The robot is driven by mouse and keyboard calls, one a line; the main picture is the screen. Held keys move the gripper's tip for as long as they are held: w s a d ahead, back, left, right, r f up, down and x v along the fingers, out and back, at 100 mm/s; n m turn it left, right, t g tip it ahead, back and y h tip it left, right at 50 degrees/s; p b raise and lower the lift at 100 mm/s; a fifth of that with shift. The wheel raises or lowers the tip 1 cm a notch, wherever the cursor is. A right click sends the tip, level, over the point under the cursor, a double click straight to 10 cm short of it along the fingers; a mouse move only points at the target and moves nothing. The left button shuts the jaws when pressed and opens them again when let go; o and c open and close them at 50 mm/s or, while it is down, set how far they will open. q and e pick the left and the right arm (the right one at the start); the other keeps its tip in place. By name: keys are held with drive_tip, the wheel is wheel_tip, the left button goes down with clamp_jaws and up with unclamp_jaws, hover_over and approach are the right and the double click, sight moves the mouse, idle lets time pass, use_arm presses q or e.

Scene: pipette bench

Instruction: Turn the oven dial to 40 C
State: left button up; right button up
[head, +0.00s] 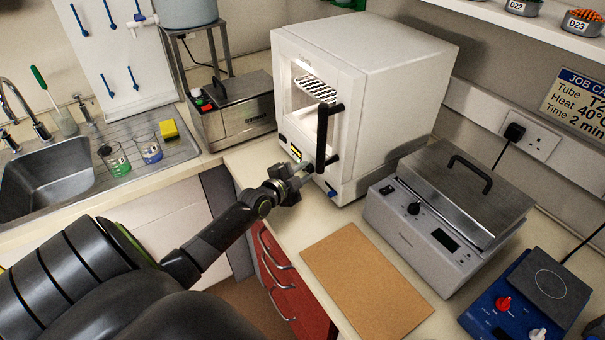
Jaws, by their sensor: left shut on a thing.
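The white oven (390,75) stands on the bench against the wall, with a window, a rack inside and a black handle (326,138) on its front. My left gripper (306,169) is at the lower front of the oven, just below the display and left of the handle's foot. It is shut on the oven dial, which its fingers hide, so the dial's setting cannot be read. My right gripper is not in view.
A job card (575,100) on the wall reads Heat 40°C. A lidded grey bath (430,215) stands right of the oven, a blue hotplate (530,295) beyond it. A brown mat (367,280) lies in front. A sink (45,180) is at left.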

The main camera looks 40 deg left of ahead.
use_arm(q)
drive_tip(key=n+b, duration=0.1)
drive_tip(key=n+g+h+b, duration=0.1)
drive_tip(key=n+b, duration=0.1)
drive_tip(key=n+h+b, duration=0.1)
drive_tip(key=b, duration=0.1)
drive_tip(key=shift+a+f+n+g, duration=0.1)
drive_tip(key=shift+a+n+g, duration=0.2)
drive_tip(key=shift+g, duration=0.1)
drive_tip(key=n+h+b, duration=0.1)
drive_tip(key=n+b, duration=0.1)
drive_tip(key=b, duration=0.1)
drive_tip(key=shift+w+g+h, duration=0.1)
drive_tip(key=shift+g+h, duration=0.3)
drive_tip(key=shift+a+r+n+h+b, duration=0.1)
drive_tip(key=shift+r+n+h+b, duration=0.25)
drive_tip(key=shift+n+b, duration=0.4)
drive_tip(key=o, duration=1)
